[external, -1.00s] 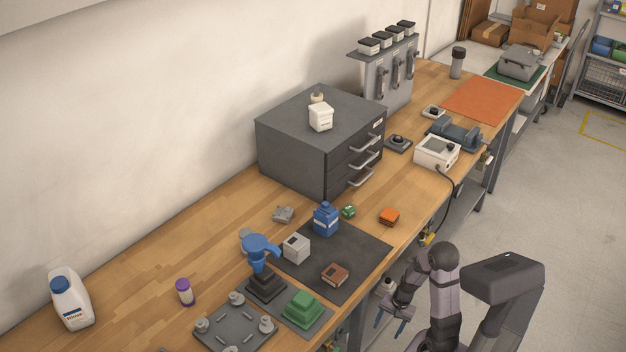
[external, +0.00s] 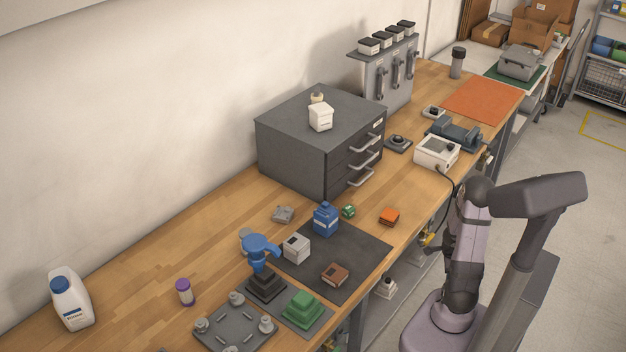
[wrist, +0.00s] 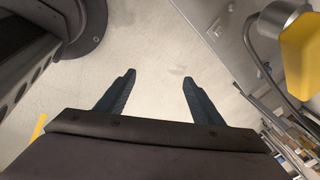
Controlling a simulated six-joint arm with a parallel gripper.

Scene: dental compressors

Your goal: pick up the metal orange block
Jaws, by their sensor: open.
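The orange block (external: 389,217) lies on the wooden bench near its front edge, right of the dark mat. It is not in the wrist view. My gripper (wrist: 158,80) shows in the wrist view with its two dark blue fingers apart and nothing between them. Pale floor is behind the fingers. In the external view my arm stands in front of the bench, and the fingers are hidden there. My gripper is apart from the orange block.
Near the block are a small green block (external: 348,211), a blue bottle (external: 325,220) and a brown block (external: 334,274) on the dark mat (external: 357,250). A white device (external: 437,152) stands further back. Grey drawers (external: 300,158) stand against the wall. Bare wood surrounds the orange block.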

